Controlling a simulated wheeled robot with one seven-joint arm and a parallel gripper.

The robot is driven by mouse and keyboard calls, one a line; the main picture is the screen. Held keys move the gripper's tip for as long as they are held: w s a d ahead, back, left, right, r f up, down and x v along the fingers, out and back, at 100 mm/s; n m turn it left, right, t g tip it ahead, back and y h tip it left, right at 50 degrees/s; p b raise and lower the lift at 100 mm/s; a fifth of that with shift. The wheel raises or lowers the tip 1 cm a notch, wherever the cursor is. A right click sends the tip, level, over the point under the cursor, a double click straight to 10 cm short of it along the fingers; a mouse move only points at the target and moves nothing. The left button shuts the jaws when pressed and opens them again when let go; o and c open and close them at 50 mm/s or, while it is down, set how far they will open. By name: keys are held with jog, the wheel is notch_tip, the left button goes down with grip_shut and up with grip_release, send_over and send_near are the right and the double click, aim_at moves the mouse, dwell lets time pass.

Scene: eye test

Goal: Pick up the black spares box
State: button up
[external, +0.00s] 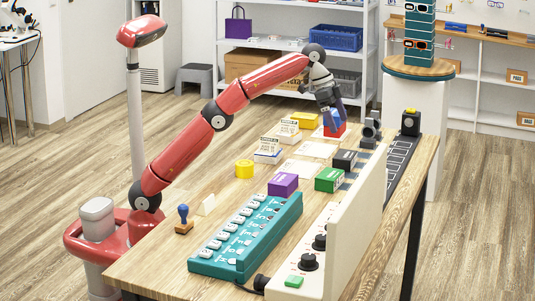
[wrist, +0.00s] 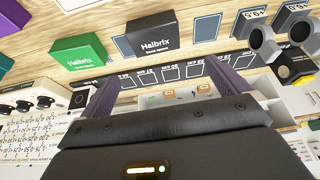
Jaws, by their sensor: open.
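The black spares box (external: 345,160) lies on the wooden table, behind the green box and in front of the grey eyepiece device. In the wrist view the black box (wrist: 156,42) shows near the top, left of centre, with "Halbrix" in white on its face. My gripper (external: 331,116) is over the far part of the table, beyond the black box and apart from it, close to a red box (external: 337,131). In the wrist view my gripper (wrist: 172,80) has its two purplish fingers wide apart, with nothing seen between them. Whether it touches the red box is unclear.
A green box (external: 329,180) and a purple box (external: 283,185) stand near the black box. The grey eyepiece device (external: 371,131) stands to its right. A cream upright panel (external: 357,225) runs along the right side. A teal tray (external: 225,262) lies nearer the front.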

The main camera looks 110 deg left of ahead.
send_over(340, 153)
jog(key=s, duration=0.2)
jog(key=shift+f, duration=2.1)
jog(key=x, duration=0.7)
jog(key=shift+s+d+f+b, duration=0.15)
jog(key=shift+s+d+b, duration=0.05)
jog(key=shift+s+b, duration=0.15)
jog(key=shift+w+f, duration=0.25)
jog(key=shift+f, duration=0.15)
jog(key=c, duration=0.9)
jog(key=shift+c, duration=0.2)
